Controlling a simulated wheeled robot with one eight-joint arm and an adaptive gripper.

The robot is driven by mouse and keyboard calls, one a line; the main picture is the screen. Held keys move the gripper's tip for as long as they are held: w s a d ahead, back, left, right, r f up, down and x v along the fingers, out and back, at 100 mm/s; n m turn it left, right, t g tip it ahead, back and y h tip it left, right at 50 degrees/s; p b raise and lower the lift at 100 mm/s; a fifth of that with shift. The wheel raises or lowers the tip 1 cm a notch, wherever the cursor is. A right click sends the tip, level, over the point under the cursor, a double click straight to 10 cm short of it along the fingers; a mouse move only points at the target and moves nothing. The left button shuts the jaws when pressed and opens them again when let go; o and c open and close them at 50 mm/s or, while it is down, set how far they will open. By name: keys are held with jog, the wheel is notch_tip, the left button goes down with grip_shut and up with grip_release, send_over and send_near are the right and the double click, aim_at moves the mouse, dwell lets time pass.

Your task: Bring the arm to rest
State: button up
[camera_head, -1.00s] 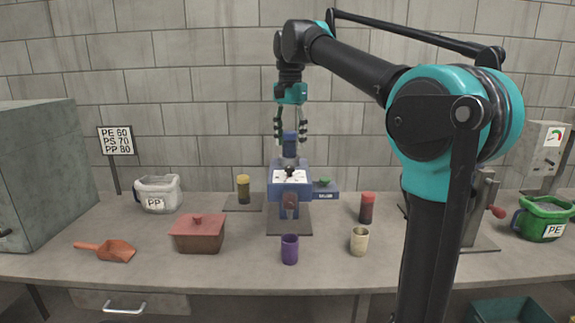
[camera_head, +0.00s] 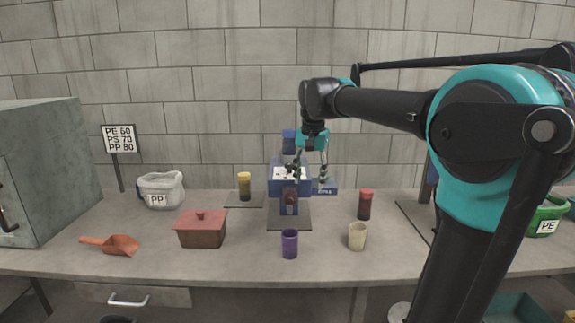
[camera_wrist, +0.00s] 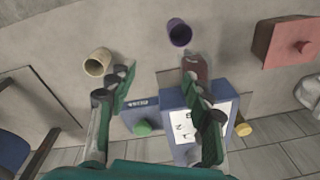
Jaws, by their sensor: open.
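My gripper (camera_head: 311,170) hangs pointing down in front of the blue machine (camera_head: 278,184) in the head view, over its right side. In the wrist view its two fingers stand wide apart, and nothing is between them in their grip (camera_wrist: 165,100). The blue machine (camera_wrist: 181,151), with a white marked panel and a green button (camera_wrist: 142,128), lies beyond and below the fingers. My upper arm fills the right of the head view and hides part of the bench there.
On the bench (camera_head: 180,262) stand a purple cup (camera_head: 289,244), a cream cup (camera_head: 357,236), a red-brown jar (camera_head: 365,205), a yellow-lidded jar (camera_head: 244,186), a lidded red box (camera_head: 201,229), an orange scoop (camera_head: 117,245) and a PP bag (camera_head: 161,190). A green PE container (camera_head: 545,216) is far right.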

jog(key=s+d+f+n+t, duration=0.1)
jog(key=s+d+f, duration=0.3)
jog(key=f, duration=0.5)
jog(key=s+d+f+n+t, duration=0.1)
jog(key=s+d+f, duration=0.3)
jog(key=s+f, duration=0.5)
jog(key=s+d+f+n+t, duration=0.1)
jog(key=s+d+f+n, duration=0.1)
jog(key=s+d+f, duration=0.2)
jog(key=s+f, duration=0.3)
jog(key=f, duration=0.4)
jog(key=shift+d+n, duration=0.3)
